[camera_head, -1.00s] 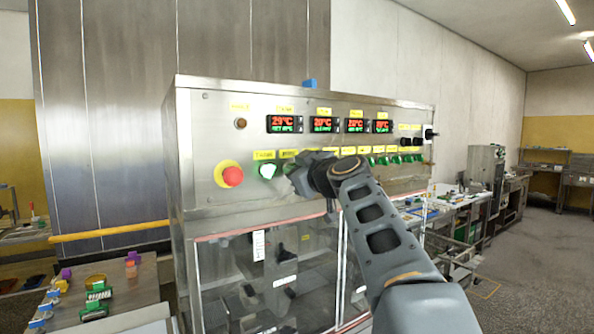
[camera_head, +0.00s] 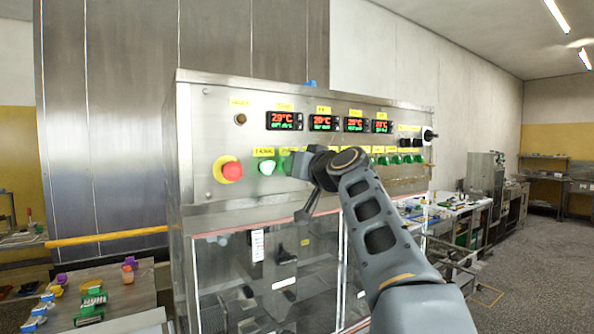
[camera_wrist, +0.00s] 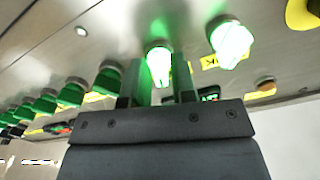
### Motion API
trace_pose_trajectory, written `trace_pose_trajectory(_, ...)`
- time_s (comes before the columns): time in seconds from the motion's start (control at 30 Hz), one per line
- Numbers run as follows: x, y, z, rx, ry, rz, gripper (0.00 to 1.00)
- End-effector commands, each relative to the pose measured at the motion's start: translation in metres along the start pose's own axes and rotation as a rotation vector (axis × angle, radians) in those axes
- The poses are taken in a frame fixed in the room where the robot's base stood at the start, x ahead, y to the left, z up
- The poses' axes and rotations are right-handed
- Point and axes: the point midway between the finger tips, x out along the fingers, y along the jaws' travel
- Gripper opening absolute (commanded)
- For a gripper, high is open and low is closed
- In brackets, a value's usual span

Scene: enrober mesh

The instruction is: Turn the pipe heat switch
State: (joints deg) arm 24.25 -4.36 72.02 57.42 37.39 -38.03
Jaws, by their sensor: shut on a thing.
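A row of green switches runs along the steel panel (camera_head: 215,130). In the wrist view a lit green switch (camera_wrist: 158,62) sits between the two fingers of my gripper (camera_wrist: 158,88), which is shut on it. It is the second switch from the red button, and my gripper (camera_head: 296,166) partly hides it in the head view. The first switch (camera_head: 266,167), also lit green, is beside it and free; it shows at right in the wrist view (camera_wrist: 231,42). The yellow labels are too small to read, so I cannot tell which names pipe heat.
A red button on a yellow base (camera_head: 231,170) is left of the switches. Temperature displays (camera_head: 285,121) sit above them. More green switches (camera_wrist: 72,92) and black knobs (camera_head: 430,135) lie along the row. Clear panes (camera_head: 270,280) are below. A bench (camera_head: 125,290) stands at left.

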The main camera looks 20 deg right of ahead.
Motion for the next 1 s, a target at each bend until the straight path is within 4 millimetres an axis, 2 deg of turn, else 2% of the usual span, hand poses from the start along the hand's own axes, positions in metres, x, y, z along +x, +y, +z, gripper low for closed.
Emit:
trace_pose_trajectory(0.43, -0.0002, 0.0005, -0.0009, 0.252, 0.002, 0.0, 0.01)
trace_pose_trajectory(1.0, -0.0003, 0.0004, -0.0012, 0.31, 0.003, 0.0, 0.01)
